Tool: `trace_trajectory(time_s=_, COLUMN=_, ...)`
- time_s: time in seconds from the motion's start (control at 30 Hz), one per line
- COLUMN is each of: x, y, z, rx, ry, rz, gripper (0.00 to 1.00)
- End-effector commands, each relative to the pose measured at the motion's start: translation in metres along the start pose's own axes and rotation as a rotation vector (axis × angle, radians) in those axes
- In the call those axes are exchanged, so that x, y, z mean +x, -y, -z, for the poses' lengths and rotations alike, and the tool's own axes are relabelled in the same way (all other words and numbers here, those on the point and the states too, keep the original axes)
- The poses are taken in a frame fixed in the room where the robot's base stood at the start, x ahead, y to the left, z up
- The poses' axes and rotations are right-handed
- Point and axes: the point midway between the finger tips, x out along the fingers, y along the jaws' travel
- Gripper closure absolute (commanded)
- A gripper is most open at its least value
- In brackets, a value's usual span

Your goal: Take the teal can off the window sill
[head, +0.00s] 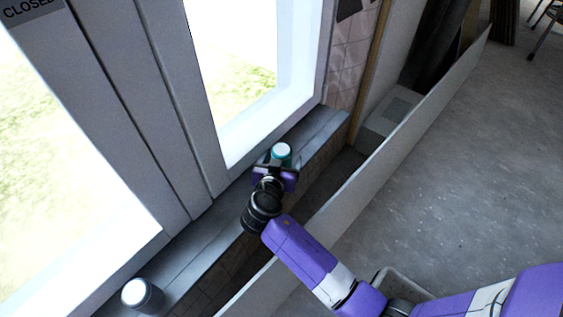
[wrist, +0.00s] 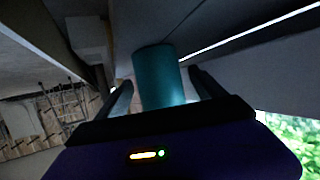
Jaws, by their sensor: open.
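The teal can (head: 281,152) stands on the window sill (head: 317,128), near the sill's far end in the head view; its pale top shows. In the wrist view the teal can (wrist: 158,78) is upright in the picture, between the two fingers of my gripper (wrist: 160,88). My gripper (head: 275,170) is open, with a finger on each side of the can. I cannot tell whether either finger touches it. The can's lower end is hidden behind the gripper body in the wrist view.
Another can (head: 141,294), grey with a white top, stands on the sill at the lower left. The window frame (head: 185,150) rises close beside the sill. A long pale panel (head: 400,140) stands along the other side, under my arm. The concrete floor (head: 450,170) beyond is open.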

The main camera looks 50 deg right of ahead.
Motion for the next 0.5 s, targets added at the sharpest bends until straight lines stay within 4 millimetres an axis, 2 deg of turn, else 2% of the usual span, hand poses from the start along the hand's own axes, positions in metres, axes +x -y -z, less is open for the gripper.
trace_trajectory(time_s=0.2, x=0.0014, y=0.0004, z=0.0009, rx=0.001, ry=0.0, rz=0.001, gripper=0.21)
trace_trajectory(time_s=0.5, x=0.0012, y=0.0004, z=0.0007, rx=0.0, ry=0.0, rz=0.001, gripper=0.8)
